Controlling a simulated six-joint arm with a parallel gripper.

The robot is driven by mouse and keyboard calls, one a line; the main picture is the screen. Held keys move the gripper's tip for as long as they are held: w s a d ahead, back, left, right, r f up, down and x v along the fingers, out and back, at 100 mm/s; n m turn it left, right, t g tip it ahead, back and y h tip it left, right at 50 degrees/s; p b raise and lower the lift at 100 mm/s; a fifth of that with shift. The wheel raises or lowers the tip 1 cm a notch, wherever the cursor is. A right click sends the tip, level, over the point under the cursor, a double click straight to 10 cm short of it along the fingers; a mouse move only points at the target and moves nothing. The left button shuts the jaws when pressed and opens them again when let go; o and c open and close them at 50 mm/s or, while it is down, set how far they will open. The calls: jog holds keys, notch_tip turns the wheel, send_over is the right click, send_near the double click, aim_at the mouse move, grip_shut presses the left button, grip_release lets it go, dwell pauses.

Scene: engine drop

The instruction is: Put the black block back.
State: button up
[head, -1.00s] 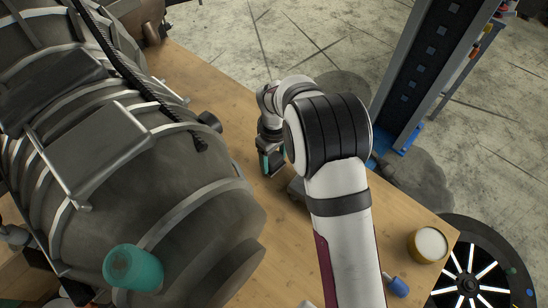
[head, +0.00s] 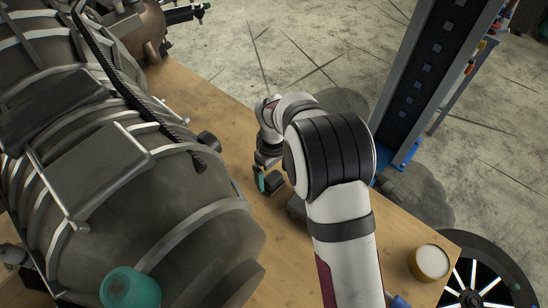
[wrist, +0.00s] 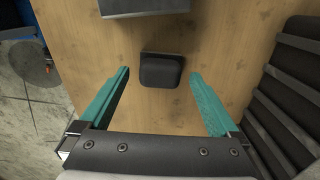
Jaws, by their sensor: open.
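The black block (wrist: 162,70) lies on the wooden bench top in the wrist view. It also shows in the head view (head: 273,181), beside a teal finger and between the engine and my arm. My gripper (wrist: 159,76) is open, with one teal finger on each side of the block. A gap shows between each finger and the block. In the head view my gripper (head: 266,178) is partly hidden by my own wrist.
A grey box (wrist: 145,8) sits just beyond the block. The large grey engine (head: 150,200) fills the left of the head view. The bench (head: 210,95) has bare wood around the block. A round tin (head: 430,262) stands near its right edge.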

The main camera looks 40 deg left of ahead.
aim_at(275, 177)
notch_tip(275, 177, up, 14)
jog(key=w+d+r+m, duration=0.1)
jog(key=d+r+m, duration=0.2)
jog(key=d, duration=0.4)
jog(key=w+d+r+m, duration=0.1)
jog(key=d+r+m, duration=0.15)
jog(key=d, duration=0.35)
jog(key=s+d+r+m, duration=0.25)
jog(key=d+m, duration=0.35)
jog(key=d, duration=0.4)
jog(key=s+d+f+m+y, duration=0.1)
jog(key=s+d+f+m, duration=0.2)
jog(key=s+d+m, duration=0.8)
jog(key=s, duration=0.3)
jog(key=shift+s+d+f+y, duration=0.15)
jog(key=shift+s+f+y, duration=0.1)
jog(key=shift+y, duration=0.15)
